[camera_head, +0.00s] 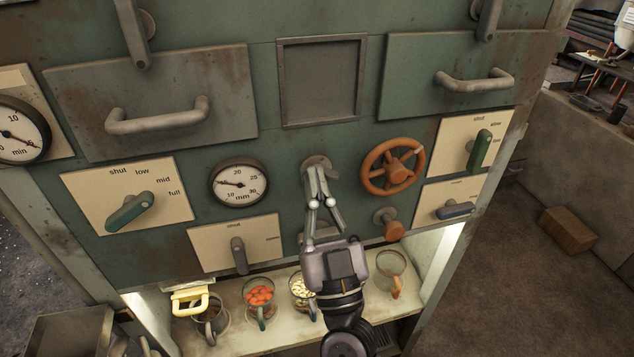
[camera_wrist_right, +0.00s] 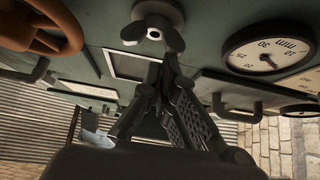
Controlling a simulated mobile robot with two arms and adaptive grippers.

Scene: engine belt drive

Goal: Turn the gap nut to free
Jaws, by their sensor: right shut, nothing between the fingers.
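The gap nut (camera_head: 316,161) is a grey wing nut on a round boss in the green panel, below the recessed square. In the right wrist view the wing nut (camera_wrist_right: 153,27) shows its wings spread around a bright centre stud. My right gripper (camera_head: 319,176) is shut with nothing between its fingers. Its tips are right at the nut and partly hide it in the head view. In the wrist view the tips (camera_wrist_right: 165,68) lie just beside the nut; I cannot tell if they touch. The mm gauge (camera_head: 239,183) left of the nut has its needle pointing left. My left gripper is out of view.
An orange handwheel (camera_head: 393,166) is close on the right, with an orange knob (camera_head: 389,225) below it. A grey lever (camera_head: 238,256) and a green lever (camera_head: 131,211) are to the left. Several mugs, one with orange pieces (camera_head: 259,295), stand on the lit shelf below.

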